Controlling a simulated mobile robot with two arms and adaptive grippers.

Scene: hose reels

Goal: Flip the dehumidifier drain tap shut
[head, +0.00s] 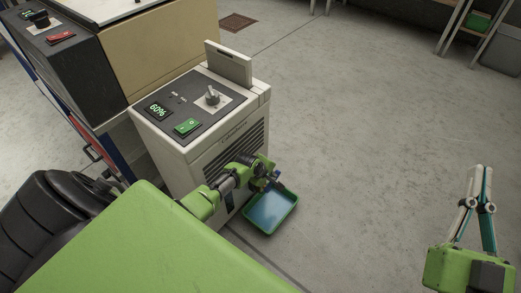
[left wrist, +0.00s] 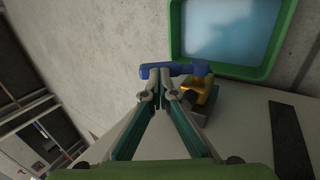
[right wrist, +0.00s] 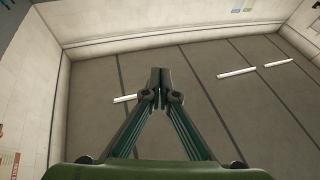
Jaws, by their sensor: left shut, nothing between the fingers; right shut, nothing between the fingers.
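The dehumidifier (head: 222,150) is a pale cabinet with a dark top panel and a slatted front. Its drain tap has a brass body (left wrist: 203,93) and a blue lever (left wrist: 172,70), seen in the left wrist view. The lever lies across the picture, just beyond my left fingertips. My left gripper (left wrist: 162,78) is shut and empty; I cannot tell whether its tips touch the lever. In the head view this gripper (head: 276,182) is low at the cabinet's front and mostly hides the tap. My right gripper (head: 483,170) is shut and empty, over open floor.
A green tray (head: 247,228) with bluish water stands on the floor below the tap. The panel has a 60% display (head: 157,110), a green switch (head: 188,127) and a knob (head: 212,97). A larger machine (head: 160,45) stands close behind. The floor to the right is clear.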

